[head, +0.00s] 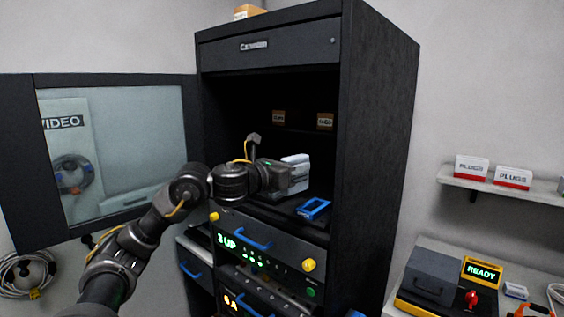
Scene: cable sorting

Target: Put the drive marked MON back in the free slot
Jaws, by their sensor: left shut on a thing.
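My left gripper (290,179) reaches into the open bay of the dark cabinet (375,150) from the left. It is shut on a pale grey and white boxy drive (299,161), held just above the bay floor. No marking on the drive can be read, so I cannot tell whether it says MON. A blue-framed piece (313,208) lies or sits at the bay's front, right of and below the drive. The bay's inside is very dark and no free slot can be made out. My right gripper is not in view.
The cabinet's glass door (130,140) stands open at left. Below the bay is a drawer with a blue handle (249,238) and yellow knobs. Two small orange-labelled items (279,117) sit deeper inside. At right are a shelf (510,188) with PLUGS boxes and a READY display (482,271).

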